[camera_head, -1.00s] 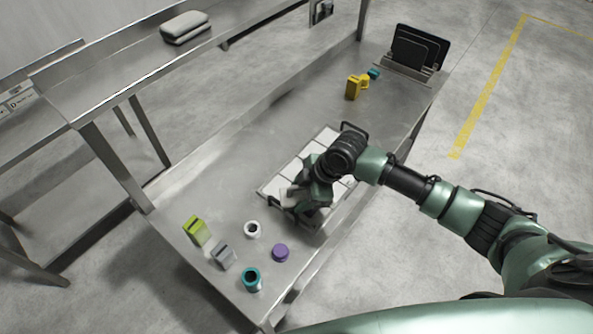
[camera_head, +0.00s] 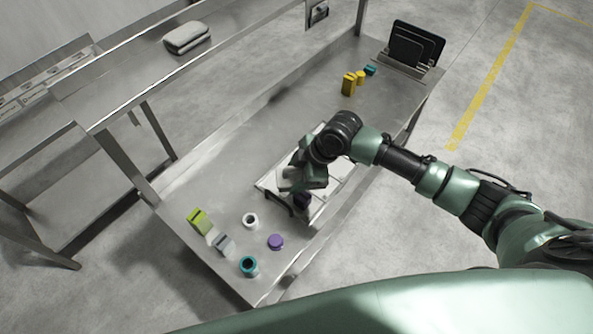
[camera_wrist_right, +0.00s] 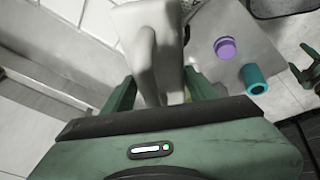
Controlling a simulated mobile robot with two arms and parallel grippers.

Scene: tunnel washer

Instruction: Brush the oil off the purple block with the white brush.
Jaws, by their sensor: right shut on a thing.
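My right gripper (camera_head: 302,180) is over the white tray (camera_head: 268,187) on the steel table. In the right wrist view, the right gripper (camera_wrist_right: 160,95) is shut on a pale, blurred piece that looks like the white brush (camera_wrist_right: 150,35); its bristles are not clear. Green fingers at the wrist view's right edge may be my left gripper (camera_wrist_right: 306,68).
Nearby stand a round purple piece (camera_head: 275,242), a teal ring (camera_head: 248,265), a white ring (camera_head: 250,220), a grey block (camera_head: 224,244) and a lime block (camera_head: 199,221). Yellow pieces (camera_head: 349,84) and a black rack (camera_head: 414,46) are farther back. The table between is clear.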

